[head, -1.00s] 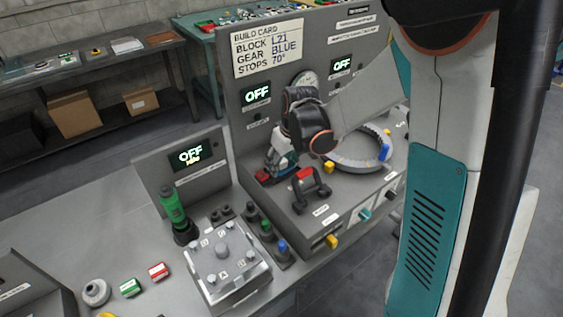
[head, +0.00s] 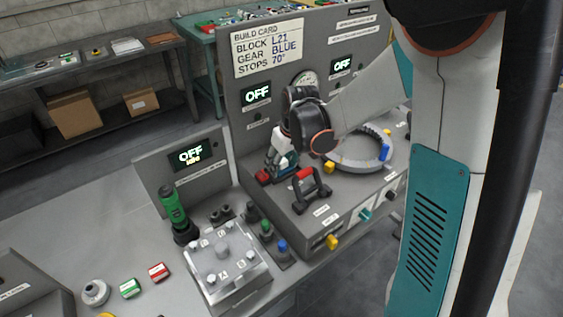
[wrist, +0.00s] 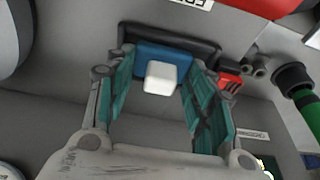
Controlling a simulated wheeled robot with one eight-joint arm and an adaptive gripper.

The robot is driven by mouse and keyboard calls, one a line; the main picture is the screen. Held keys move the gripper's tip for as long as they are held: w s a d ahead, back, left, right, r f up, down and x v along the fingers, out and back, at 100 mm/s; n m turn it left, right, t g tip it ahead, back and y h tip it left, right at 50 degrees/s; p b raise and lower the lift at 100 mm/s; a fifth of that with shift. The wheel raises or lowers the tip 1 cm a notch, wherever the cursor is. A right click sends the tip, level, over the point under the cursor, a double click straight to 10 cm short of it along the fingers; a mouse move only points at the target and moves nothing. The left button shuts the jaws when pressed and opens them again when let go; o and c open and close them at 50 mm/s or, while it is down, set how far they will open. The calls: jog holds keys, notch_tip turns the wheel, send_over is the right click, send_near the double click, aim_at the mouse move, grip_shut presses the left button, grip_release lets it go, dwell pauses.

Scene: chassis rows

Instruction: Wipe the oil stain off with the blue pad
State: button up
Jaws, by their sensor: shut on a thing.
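The blue pad (wrist: 152,58) shows in the wrist view with a white block-shaped grip (wrist: 161,77) on its near side. My gripper (wrist: 163,67) has its teal fingers on either side of the pad and is shut on it. A dark holder or tray (wrist: 208,47) frames the pad's far edge; whether the pad touches it I cannot tell. In the head view my gripper (head: 281,166) is low by the upright panel, and the pad is hidden behind my wrist. I cannot make out an oil stain in either view.
A red-handled dark fixture (head: 308,188) stands close in front of my gripper. A grey ring (head: 358,152) with blue and yellow stops lies to the right. A green-handled tool (head: 173,208) and a metal block with pegs (head: 226,262) stand to the left. The build card panel (head: 290,75) rises behind.

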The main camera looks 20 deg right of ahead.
jog(key=shift+r, duration=0.15)
jog(key=shift+w+d+r+p, duration=0.1)
jog(key=shift+d+r+p, duration=0.05)
jog(key=shift+r+p, duration=2.3)
jog(key=shift+r, duration=0.95)
jog(key=shift+f, duration=0.2)
jog(key=shift+a+f+b, duration=0.15)
jog(key=shift+f+b, duration=1)
jog(key=shift+f, duration=0.2)
jog(key=shift+a+f+b, duration=0.15)
jog(key=shift+f+b, duration=0.95)
jog(key=shift+f, duration=0.2)
jog(key=shift+f+b, duration=0.7)
jog(key=shift+f, duration=0.1)
jog(key=shift+a, duration=0.1)
